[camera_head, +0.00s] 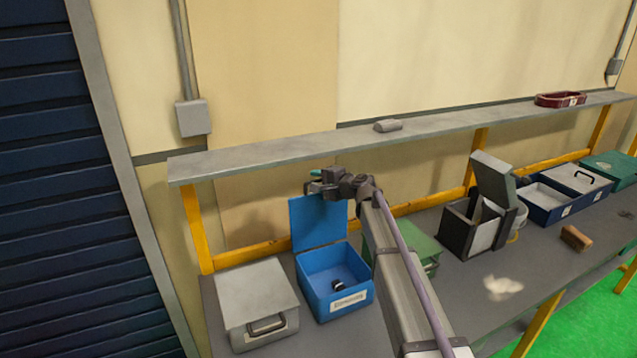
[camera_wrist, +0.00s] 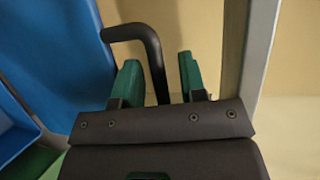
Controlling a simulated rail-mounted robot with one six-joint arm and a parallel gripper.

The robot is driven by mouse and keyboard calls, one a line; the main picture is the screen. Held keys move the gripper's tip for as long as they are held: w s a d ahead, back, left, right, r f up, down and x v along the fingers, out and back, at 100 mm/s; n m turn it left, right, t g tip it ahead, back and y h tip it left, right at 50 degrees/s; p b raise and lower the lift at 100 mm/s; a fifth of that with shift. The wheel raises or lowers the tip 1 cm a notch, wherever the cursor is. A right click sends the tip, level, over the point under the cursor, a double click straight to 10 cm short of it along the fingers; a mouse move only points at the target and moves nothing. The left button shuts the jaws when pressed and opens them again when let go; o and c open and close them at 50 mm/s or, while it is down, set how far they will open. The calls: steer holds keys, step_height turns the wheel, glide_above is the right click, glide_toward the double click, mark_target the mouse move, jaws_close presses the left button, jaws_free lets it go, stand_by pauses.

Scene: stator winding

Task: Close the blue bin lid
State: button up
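The blue bin (camera_head: 337,282) stands on the bench with a white label on its front and a small dark object inside. Its blue lid (camera_head: 318,222) stands open, roughly upright at the back; it also shows at the left in the wrist view (camera_wrist: 55,70). My gripper (camera_head: 313,182) is at the lid's upper edge. In the wrist view, a dark bent handle (camera_wrist: 150,50) projects from the lid and passes between my green fingertips (camera_wrist: 160,78). The fingers are apart, with visible gaps on both sides of the handle. The handle is not clear in the head view.
A grey lidded box (camera_head: 256,300) stands left of the blue bin. A green box (camera_head: 405,245) is right of it, partly behind my arm. A shelf (camera_head: 290,155) runs just above my gripper. A dark box with a raised grey lid (camera_head: 470,228) stands farther right.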

steer(key=shift+c, duration=0.5)
jaws_close()
steer(key=shift+s+d, duration=0.1)
